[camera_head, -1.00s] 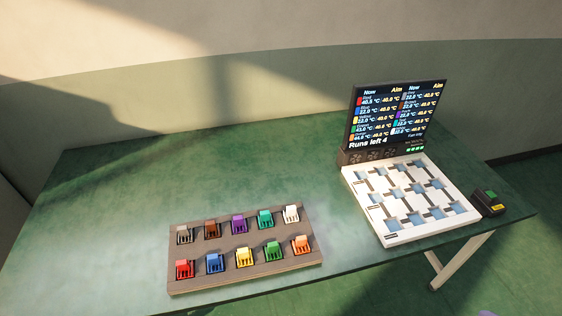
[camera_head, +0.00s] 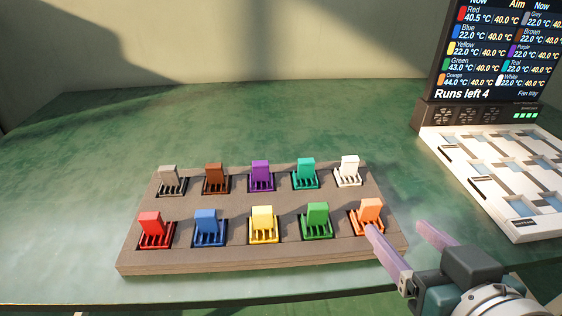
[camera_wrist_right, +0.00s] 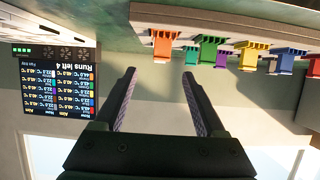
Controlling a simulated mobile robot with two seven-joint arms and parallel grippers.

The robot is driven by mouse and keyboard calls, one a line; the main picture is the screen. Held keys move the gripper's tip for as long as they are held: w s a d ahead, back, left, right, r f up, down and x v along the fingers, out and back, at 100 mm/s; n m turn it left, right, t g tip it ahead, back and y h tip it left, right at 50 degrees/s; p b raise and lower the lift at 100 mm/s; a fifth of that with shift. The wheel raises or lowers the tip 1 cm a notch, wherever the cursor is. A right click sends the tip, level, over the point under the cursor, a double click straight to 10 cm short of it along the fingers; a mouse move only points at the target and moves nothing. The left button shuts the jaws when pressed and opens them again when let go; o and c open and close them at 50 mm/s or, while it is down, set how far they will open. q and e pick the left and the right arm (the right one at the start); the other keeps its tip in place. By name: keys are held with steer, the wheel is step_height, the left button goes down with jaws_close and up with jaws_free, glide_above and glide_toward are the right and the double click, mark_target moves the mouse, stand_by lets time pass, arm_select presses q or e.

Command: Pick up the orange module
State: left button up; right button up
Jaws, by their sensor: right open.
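The orange module (camera_head: 369,215) sits in the front row of the brown rack, at its right end. It also shows in the right wrist view (camera_wrist_right: 163,44), beyond the fingers and between their lines. My right gripper (camera_head: 394,226) is open and empty at the right front of the rack. One fingertip appears close to the orange module in the head view; I cannot tell whether it touches. In the right wrist view the two fingers (camera_wrist_right: 156,90) stand apart with nothing between them. My left gripper is not in view.
The rack (camera_head: 200,258) holds several other modules; the green one (camera_head: 316,218) is beside the orange. A white tray (camera_head: 480,175) and a screen (camera_head: 497,50) reading "Runs left 4" stand at the right. The green table (camera_head: 250,125) is clear behind the rack.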

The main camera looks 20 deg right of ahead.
mark_target(374, 207)
steer(key=x, duration=0.4)
steer(key=shift+w+f+b, duration=0.1)
steer(key=shift+w+b, duration=0.1)
steer(key=shift+b, duration=0.15)
steer(key=b+x, duration=0.1)
steer(key=x, duration=0.4)
steer(key=shift+w+a, duration=0.1)
steer(key=shift+w, duration=0.15)
jaws_close()
